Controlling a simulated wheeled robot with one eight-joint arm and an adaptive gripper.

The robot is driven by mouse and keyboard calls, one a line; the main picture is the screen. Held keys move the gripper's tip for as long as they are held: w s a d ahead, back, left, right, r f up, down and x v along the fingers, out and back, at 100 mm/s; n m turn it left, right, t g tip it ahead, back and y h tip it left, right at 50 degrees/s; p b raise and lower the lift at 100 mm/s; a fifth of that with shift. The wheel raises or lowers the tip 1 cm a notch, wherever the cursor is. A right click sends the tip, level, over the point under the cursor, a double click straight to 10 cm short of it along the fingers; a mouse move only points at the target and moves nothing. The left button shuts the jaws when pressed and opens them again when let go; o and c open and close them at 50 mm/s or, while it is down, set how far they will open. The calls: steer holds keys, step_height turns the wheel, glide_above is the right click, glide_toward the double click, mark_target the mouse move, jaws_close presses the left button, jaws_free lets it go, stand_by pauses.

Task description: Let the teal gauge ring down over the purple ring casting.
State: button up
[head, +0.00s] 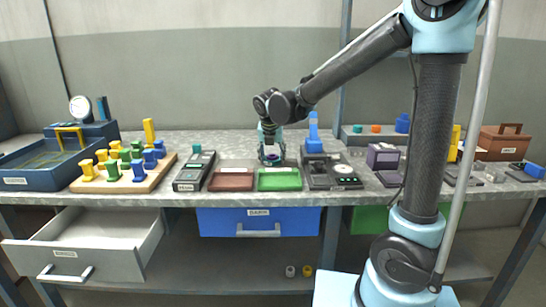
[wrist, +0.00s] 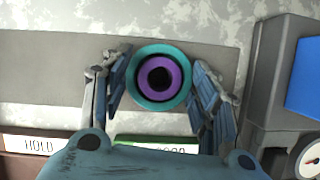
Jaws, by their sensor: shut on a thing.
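The teal gauge ring (wrist: 137,91) is between the two fingers of my gripper (wrist: 160,78), which is shut on it from left and right. The purple ring casting (wrist: 177,76) shows inside the teal ring in the wrist view, roughly concentric, with a dark centre. From above I cannot tell how far down around the casting the ring sits. In the head view my gripper (head: 271,155) points down, low over the bench behind the green tray; the fingers largely hide the ring, and a bit of purple shows between them.
A brown tray (head: 231,180) marked HOLD and a green tray (head: 279,180) lie in front of my gripper. A grey device with a blue top (head: 313,143) and a dial stands close on the right. A grey strip (wrist: 50,68) lies under the rings.

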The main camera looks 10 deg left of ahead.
stand_by(0.3)
steer(key=o, duration=1.2)
steer(key=v, duration=1.2)
